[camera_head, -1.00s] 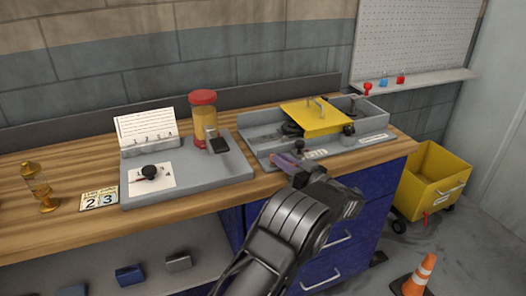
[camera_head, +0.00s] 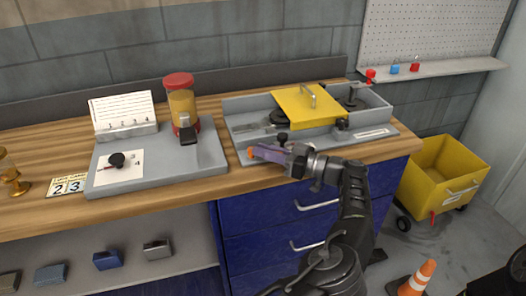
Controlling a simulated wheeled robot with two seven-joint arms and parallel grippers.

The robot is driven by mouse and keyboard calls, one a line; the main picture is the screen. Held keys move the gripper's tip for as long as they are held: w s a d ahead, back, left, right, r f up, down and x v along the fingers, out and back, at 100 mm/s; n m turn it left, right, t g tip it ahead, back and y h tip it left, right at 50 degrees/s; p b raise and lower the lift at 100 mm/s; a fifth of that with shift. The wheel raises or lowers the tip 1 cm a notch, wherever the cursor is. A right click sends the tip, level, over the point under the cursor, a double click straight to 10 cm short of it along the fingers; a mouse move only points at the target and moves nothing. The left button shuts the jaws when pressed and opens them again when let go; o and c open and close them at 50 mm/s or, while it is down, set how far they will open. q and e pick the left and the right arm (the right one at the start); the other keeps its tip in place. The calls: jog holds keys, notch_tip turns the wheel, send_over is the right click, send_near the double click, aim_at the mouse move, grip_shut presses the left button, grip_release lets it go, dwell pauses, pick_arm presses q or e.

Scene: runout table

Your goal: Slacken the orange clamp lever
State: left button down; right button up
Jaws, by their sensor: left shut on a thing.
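The orange clamp lever (camera_head: 251,152) is at the front left of the grey tray-like fixture (camera_head: 233,108) on the bench. Only a small orange end shows; the rest is hidden by my gripper. My left gripper (camera_head: 268,154) reaches it from the right, low over the fixture's front edge, and is shut on the lever. A purplish strip shows between the orange end and the gripper body. How far the lever is turned cannot be told. My right gripper is not in view.
A yellow lid (camera_head: 309,108) with a handle covers part of the fixture. A small black knob (camera_head: 282,138) stands close to my gripper. A grey panel (camera_head: 150,178) with a red-capped jar (camera_head: 180,100) is left. Blue drawers (camera_head: 270,220) lie below. A yellow bin (camera_head: 440,175) stands right.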

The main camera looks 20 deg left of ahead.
pick_arm(q)
jog(key=c, duration=1.4)
grip_release()
jog(key=shift+a, duration=0.1)
